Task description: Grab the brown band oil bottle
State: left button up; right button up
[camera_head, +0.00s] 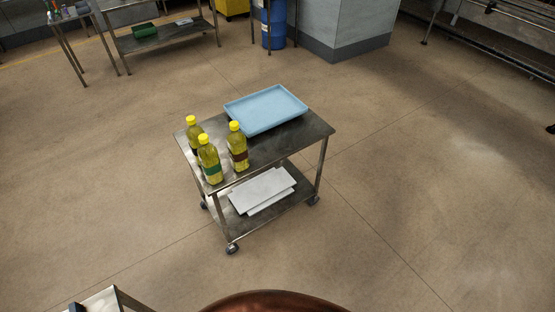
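The brown band oil bottle (238,147) stands upright on the top shelf of a metal cart (300,138). It has a yellow cap and yellow oil, and its band is dark reddish brown. To its left stand a green band oil bottle (210,160) and, behind that, another oil bottle (194,131) with a dark band mostly hidden. The brown band bottle is the rightmost of the three, close to the front edge of the shelf. Neither of my grippers shows in the head view.
A light blue tray (266,108) lies on the cart top behind the bottles. White boards (262,190) lie on its lower shelf. A metal table corner (100,301) shows at bottom left. Tables and a blue barrel (273,27) stand at the back. Floor around the cart is clear.

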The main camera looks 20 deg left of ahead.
aim_at(237, 143)
jog(key=u, duration=0.05)
jog(key=i, duration=0.65)
jog(key=u, duration=1.15)
jog(key=i, duration=0.8)
jog(key=u, duration=0.9)
